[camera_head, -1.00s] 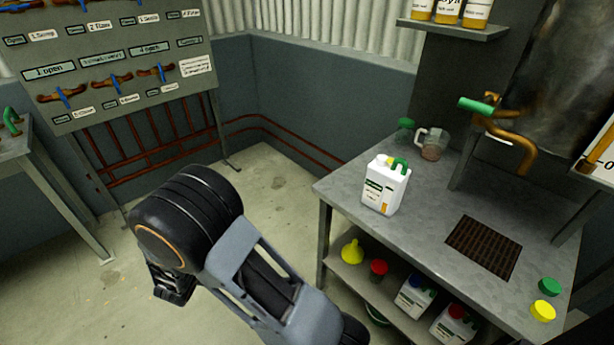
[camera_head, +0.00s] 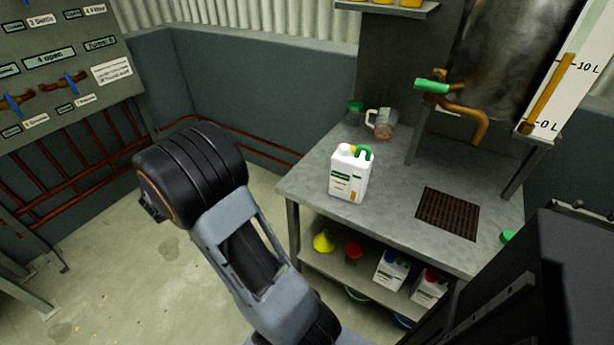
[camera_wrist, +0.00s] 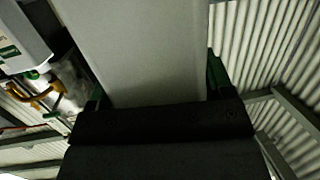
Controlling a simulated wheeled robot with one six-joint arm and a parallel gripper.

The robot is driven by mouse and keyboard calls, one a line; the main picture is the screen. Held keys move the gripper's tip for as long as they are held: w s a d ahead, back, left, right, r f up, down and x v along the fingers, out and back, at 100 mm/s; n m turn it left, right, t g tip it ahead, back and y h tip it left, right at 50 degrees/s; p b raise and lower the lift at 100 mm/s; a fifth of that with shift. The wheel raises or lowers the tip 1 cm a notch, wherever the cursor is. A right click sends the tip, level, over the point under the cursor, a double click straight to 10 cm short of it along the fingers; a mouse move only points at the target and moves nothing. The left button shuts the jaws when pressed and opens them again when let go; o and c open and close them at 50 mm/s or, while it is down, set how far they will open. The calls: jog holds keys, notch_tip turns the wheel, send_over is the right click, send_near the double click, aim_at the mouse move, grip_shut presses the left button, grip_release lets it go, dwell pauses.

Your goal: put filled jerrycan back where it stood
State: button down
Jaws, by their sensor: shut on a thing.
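My gripper (camera_wrist: 158,98) is shut on a broad pale thing (camera_wrist: 150,45), which has the look of a white jerrycan's plain side; no label or cap on it shows. In the head view my black wrist and grey arm link hide it. A white jerrycan (camera_head: 349,175) with a green handle and green label stands upright on the grey metal table (camera_head: 300,185), apart from my gripper. It seems to show upside down at the upper left of the wrist view (camera_wrist: 18,35).
A brass tap (camera_head: 475,117) hangs from the tank above a dark grate (camera_head: 447,213). A clear jug (camera_head: 381,124) stands at the table's back. The table's front left is clear.

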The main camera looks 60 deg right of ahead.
jog(key=s+d+r+m+g+y, duration=0.1)
jog(key=s+d+r+m+g, duration=0.25)
jog(key=s+d+r, duration=0.4)
jog(key=s+d+r+m+g, duration=0.3)
jog(key=s+d+r+g, duration=0.2)
jog(key=s+d, duration=0.55)
notch_tip(320, 180, down, 9)
jog(key=w+d, duration=0.1)
jog(key=d, duration=0.1)
jog(key=shift+w, duration=0.2)
jog(key=shift+f+b, duration=0.3)
jog(key=shift+b, duration=0.15)
grip_release()
